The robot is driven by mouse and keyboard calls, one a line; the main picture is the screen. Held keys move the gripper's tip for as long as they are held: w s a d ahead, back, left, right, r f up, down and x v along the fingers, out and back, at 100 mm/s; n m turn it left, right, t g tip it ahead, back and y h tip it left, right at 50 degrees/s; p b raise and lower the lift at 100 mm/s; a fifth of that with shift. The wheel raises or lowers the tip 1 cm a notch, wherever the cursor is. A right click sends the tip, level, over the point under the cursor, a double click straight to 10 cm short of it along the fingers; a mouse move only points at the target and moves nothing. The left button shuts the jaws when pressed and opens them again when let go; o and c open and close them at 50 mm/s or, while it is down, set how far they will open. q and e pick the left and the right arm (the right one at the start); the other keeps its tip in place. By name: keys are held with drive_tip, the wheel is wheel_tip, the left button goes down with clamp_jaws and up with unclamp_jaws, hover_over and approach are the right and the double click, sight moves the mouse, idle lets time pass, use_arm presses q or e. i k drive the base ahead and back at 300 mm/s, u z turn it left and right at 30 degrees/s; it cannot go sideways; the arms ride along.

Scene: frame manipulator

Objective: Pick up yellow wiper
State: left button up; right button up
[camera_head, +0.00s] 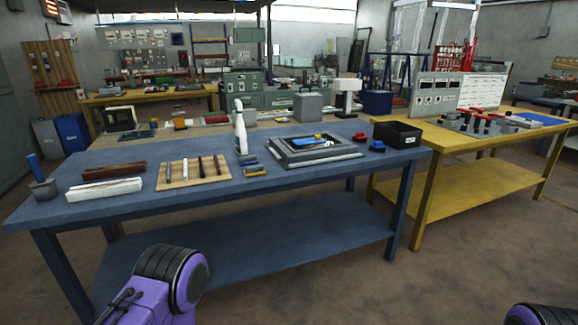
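On the blue workbench (215,210), a grey frame fixture (335,157) holds a blue plate with a small yellow-orange piece (318,137) on it. Small yellow pieces (256,174) lie on the bench just left of the fixture, near darker blue-grey ones. I cannot tell which of these is the wiper, as they are too small to make out. Only purple and black links of my arms show at the bottom edge, in front of the bench. Neither gripper is in view.
A wooden board with tools (194,179), a white block (104,190), a brown block (114,171) and a grey pot (44,190) stand left. A black bin (397,135) stands right. The bench's front strip is clear.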

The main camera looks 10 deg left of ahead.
sight(253, 171)
drive_tip(key=u, duration=0.2)
drive_tip(key=i, duration=0.65)
drive_tip(key=u, duration=0.5)
